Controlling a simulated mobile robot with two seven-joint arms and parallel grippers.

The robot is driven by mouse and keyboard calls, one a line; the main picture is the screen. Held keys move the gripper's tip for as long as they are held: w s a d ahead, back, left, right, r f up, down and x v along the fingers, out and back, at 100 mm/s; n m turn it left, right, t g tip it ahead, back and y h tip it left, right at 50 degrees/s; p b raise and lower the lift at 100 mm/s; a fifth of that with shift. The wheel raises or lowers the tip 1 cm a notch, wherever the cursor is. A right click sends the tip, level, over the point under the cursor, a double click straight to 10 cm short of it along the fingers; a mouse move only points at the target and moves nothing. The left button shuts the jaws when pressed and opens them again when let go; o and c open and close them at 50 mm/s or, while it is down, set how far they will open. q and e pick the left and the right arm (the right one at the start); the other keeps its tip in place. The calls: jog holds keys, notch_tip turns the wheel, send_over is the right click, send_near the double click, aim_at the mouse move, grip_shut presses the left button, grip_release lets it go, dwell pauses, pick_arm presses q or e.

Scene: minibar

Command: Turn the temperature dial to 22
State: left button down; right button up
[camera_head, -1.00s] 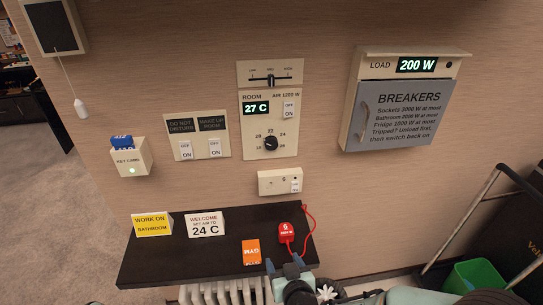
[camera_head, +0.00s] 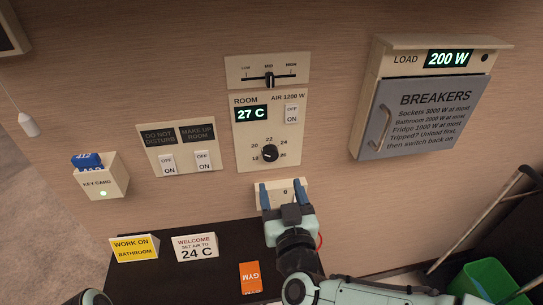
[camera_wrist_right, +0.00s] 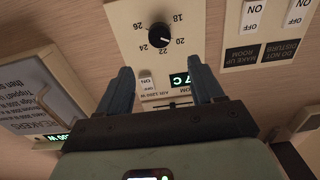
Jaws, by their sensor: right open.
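The temperature dial (camera_head: 269,153) is a round black knob on the beige room panel (camera_head: 246,163), with numbers from 18 to 26 around it. It also shows upside down in the right wrist view (camera_wrist_right: 159,34); its exact setting is too small to read surely. The display (camera_head: 251,114) above it reads 27 C. My right gripper (camera_head: 281,188) is open and empty, just below the dial in the head view. In the right wrist view its spread fingers (camera_wrist_right: 160,72) stand apart from the knob. My left gripper is not in view.
A socket plate (camera_head: 261,203) is partly hidden behind my right gripper. An air switch (camera_head: 291,114) and a slider (camera_head: 269,79) are near the dial. The dark shelf (camera_head: 215,276) holds cards, one reading 24 C (camera_head: 196,247). The breaker box (camera_head: 425,115) is at right.

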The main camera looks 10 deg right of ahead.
aim_at(271, 156)
jog(key=w, duration=1)
jog(key=shift+w+f+p, duration=0.1)
jog(key=shift+w+p, duration=0.2)
jog(key=shift+w, duration=0.1)
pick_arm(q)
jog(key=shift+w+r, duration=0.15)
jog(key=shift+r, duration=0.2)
pick_arm(e)
jog(key=c, duration=1)
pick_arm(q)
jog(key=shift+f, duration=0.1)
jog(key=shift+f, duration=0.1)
